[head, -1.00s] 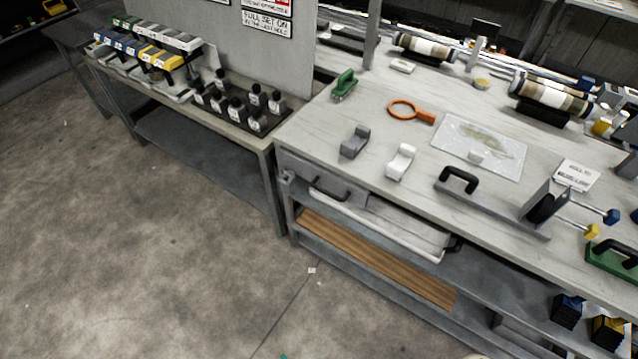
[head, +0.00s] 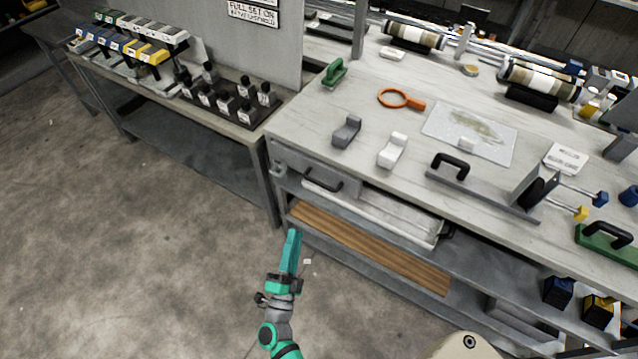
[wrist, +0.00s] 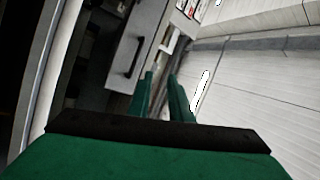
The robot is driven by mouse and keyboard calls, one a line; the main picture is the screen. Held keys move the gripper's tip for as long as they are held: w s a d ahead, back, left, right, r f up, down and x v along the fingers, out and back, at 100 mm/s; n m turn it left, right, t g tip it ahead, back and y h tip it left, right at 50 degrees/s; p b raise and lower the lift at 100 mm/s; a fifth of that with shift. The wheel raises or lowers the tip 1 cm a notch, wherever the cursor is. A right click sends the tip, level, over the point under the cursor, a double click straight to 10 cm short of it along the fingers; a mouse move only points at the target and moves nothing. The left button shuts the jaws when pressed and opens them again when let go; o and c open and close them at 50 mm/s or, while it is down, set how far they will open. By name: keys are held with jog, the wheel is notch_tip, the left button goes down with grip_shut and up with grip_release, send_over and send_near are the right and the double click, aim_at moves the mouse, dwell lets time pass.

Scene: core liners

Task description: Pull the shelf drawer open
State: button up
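The grey shelf drawer (head: 290,163) sits under the left end of the workbench top. Its front looks flush with the bench frame, so it appears shut. A dark bar handle (head: 323,184) is on its front. The wrist view shows a grey drawer front (wrist: 143,27) with a dark handle (wrist: 124,60), ahead and left of the fingers. My teal gripper (head: 293,234) is in front of the bench, below the drawer handle and apart from it. In the wrist view my gripper (wrist: 163,83) shows two green fingers with a gap between them and nothing held.
A white tray (head: 400,222) lies beside the drawer under the bench top, above a wooden board (head: 370,248) on a lower shelf. The workbench top (head: 300,125) carries tools and holders. A second bench (head: 215,118) with bottles stands left. The floor (head: 130,250) in front is clear.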

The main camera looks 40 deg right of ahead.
aim_at(320, 183)
jog(key=w+d+m+g+h, duration=0.1)
jog(key=w+d+m+g, duration=0.1)
jog(key=w+d, duration=0.2)
jog(key=w+d+m+g+h, duration=0.1)
jog(key=w+d+m+g, duration=0.1)
jog(key=d, duration=0.5)
jog(key=w+d+m+g+h, duration=0.1)
jog(key=w+d+m+g, duration=0.2)
jog(key=w+d+m, duration=0.1)
jog(key=shift+w+x, duration=0.25)
jog(key=shift+x, duration=1.35)
jog(key=shift+a, duration=0.1)
grip_shut()
